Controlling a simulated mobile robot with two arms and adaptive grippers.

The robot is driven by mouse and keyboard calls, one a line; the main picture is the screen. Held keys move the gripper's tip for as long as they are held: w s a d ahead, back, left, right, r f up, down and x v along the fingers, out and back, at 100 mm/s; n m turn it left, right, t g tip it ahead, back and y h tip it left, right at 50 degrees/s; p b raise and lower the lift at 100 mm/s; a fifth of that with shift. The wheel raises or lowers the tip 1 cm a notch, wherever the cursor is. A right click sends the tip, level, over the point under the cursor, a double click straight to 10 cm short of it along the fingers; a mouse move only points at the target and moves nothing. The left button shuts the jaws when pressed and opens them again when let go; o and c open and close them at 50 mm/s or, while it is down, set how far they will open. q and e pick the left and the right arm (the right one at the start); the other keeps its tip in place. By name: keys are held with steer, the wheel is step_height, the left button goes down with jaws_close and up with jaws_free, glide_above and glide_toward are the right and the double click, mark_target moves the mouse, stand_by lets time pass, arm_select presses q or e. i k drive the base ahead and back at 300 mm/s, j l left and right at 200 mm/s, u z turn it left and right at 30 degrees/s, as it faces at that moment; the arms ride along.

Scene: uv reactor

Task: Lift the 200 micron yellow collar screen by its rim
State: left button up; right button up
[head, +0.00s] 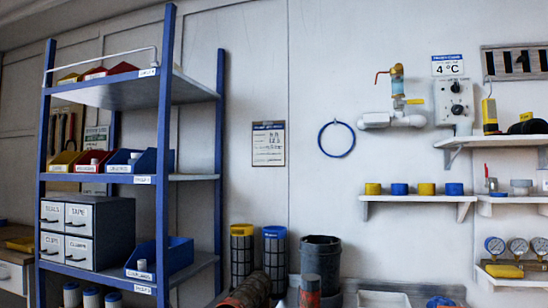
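The yellow collar screen (242,254) is a dark mesh cylinder with a yellow rim at its top. It stands upright in the lower middle of the head view, left of a similar screen with a blue collar (274,258). No micron marking is legible on either. The lower part of the yellow collar screen is hidden behind a reddish-brown ribbed object (246,292). Neither of my grippers is in view, and nothing touches the yellow rim.
A dark bucket (320,258) stands right of the screens, with a grey and red cylinder (310,290) before it. A blue-post shelf rack (219,150) rises at left. A wall shelf (415,198) carries yellow and blue caps.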

mark_target(241, 235)
steer(key=i+j, duration=0.25)
steer(key=i, duration=0.25)
steer(key=i+j+z, duration=0.1)
steer(key=i+j, duration=0.15)
steer(key=i, duration=0.2)
